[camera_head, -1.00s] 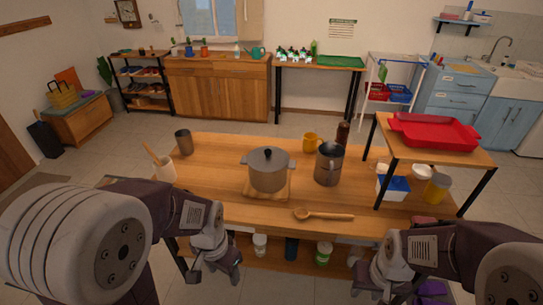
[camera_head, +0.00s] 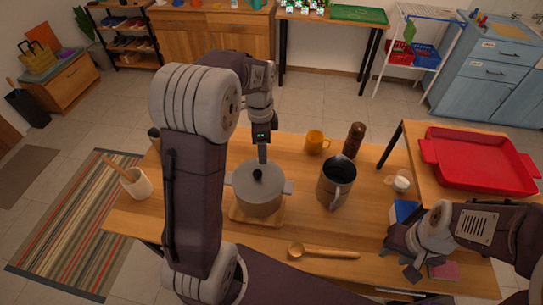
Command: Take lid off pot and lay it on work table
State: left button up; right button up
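The grey pot (camera_head: 258,199) stands on a wooden board (camera_head: 243,217) on the wooden work table (camera_head: 300,228). Its grey lid (camera_head: 243,178) is on, with a dark round knob (camera_head: 257,175) on top. My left arm reaches over from the left, and my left gripper (camera_head: 262,153) points down just above and behind the knob. I see it edge-on, so its finger gap is hidden. Whether it touches the knob is unclear. My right gripper (camera_head: 400,260) is open and empty over the table's right front part.
A wooden spoon (camera_head: 325,253) lies in front. A utensil cup (camera_head: 136,183) stands left. Bare tabletop lies around the spoon.

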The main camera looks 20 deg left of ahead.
aim_at(258, 172)
pick_arm(q)
jog(key=f, duration=0.1)
jog(key=s+f, duration=0.2)
jog(key=shift+a+f, duration=0.2)
jog(key=shift+w+f, duration=0.1)
jog(key=shift+w, duration=0.05)
jog(key=shift+s+f, duration=0.2)
jog(key=shift+f, duration=0.15)
jog(key=f, duration=0.3)
jog(key=shift+s+a+f+p, duration=0.15)
jog(key=shift+s+f+p, duration=0.15)
jog(key=shift+s+f, duration=0.1)
jog(key=shift+w+f, duration=0.25)
jog(key=shift+w, duration=0.1)
jog(key=shift+s+r, duration=0.15)
jog(key=shift+s, duration=0.05)
grip_shut()
pick_arm(e)
jog(key=shift+s+d+r, duration=0.1)
jog(key=shift+s+r, duration=0.7)
jog(key=shift+s, duration=0.05)
pick_arm(q)
jog(key=shift+w, duration=0.1)
